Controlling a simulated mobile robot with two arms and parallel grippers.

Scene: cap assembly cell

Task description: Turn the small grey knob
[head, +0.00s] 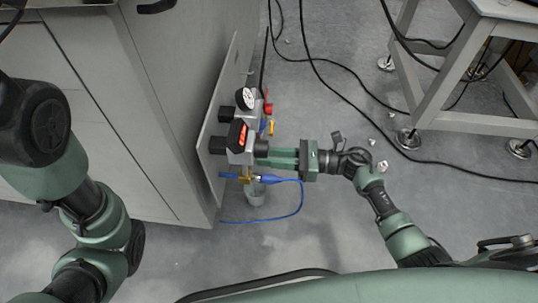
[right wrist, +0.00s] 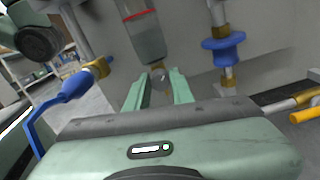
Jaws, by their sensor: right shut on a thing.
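The small grey knob (head: 261,148) sticks out from the right side of the valve assembly on the wall panel, in the middle of the head view. My right gripper (head: 272,156) comes in from the right and is shut on it, its green fingers pointing left. In the right wrist view the two fingertips (right wrist: 159,78) close in below the clear bowl with a red ring; the knob is largely hidden there. My left arm shows at the left of the head view, but its gripper is out of the picture.
The panel (head: 210,127) is on the grey cabinet (head: 150,90). A pressure gauge (head: 245,99), red digital display (head: 240,135), red lever (head: 268,104) and blue hose (head: 301,198) crowd the knob. Black cables lie on the floor. A table frame (head: 438,105) stands at right.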

